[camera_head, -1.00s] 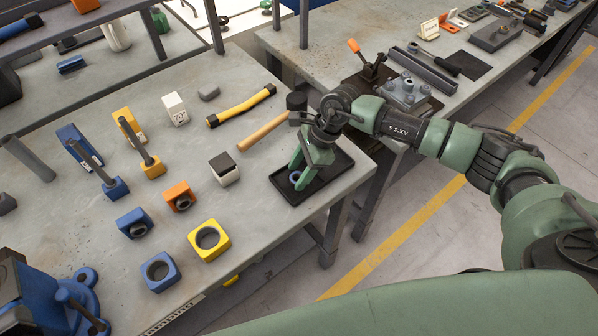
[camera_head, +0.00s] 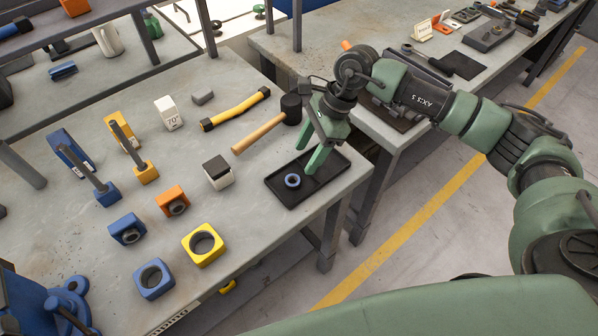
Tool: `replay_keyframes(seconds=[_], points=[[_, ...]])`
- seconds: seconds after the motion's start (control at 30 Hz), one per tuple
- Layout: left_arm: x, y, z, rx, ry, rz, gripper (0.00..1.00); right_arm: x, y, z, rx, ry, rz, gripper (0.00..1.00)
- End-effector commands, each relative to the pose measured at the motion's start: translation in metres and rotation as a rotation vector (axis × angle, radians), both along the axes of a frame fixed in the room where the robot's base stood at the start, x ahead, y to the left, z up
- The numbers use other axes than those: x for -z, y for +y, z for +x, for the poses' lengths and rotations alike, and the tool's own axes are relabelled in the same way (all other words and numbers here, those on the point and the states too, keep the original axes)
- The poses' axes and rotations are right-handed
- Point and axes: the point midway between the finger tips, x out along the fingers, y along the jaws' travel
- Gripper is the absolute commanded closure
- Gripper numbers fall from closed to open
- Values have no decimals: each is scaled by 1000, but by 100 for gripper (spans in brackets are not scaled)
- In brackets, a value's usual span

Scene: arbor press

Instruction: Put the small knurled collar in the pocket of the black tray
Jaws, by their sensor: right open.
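The small knurled collar (camera_head: 292,180) is a small blue-grey ring. It rests inside the black tray (camera_head: 322,184), in the tray's left part. The tray lies flat near the bench's right corner. My right gripper (camera_head: 313,158) is open above the tray, its green fingers up and to the right of the collar. A gap shows between the fingers and the collar, and nothing is between them. Whether the collar sits fully down in the pocket is too small to tell. My left gripper is not in view.
A wooden-handled mallet (camera_head: 262,134) lies just left of my right gripper. A black-and-white block (camera_head: 218,172) stands left of the tray. Yellow (camera_head: 203,246), orange (camera_head: 172,200) and blue (camera_head: 154,280) bored blocks stand further left. A second bench (camera_head: 345,105) is behind my right arm.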

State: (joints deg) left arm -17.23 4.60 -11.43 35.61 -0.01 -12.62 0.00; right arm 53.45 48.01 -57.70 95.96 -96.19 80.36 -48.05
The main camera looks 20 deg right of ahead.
Motion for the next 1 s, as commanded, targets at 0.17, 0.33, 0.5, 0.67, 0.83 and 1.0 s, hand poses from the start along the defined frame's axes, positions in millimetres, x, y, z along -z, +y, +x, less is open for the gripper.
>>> replay_keyframes(seconds=[0.17,0.33,0.5,0.67,0.83,1.0], points=[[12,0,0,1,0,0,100,-24,-11,1,0,-5,0,43],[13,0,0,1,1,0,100,-35,-14,0,0,-2,0,43],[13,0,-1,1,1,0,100,-36,-15,0,0,-3,1,43],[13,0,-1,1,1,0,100,-36,-11,0,1,-2,12,43],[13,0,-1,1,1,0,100,-39,60,-12,28,10,258,43],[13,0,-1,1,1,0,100,-103,181,-35,235,149,876,43]])
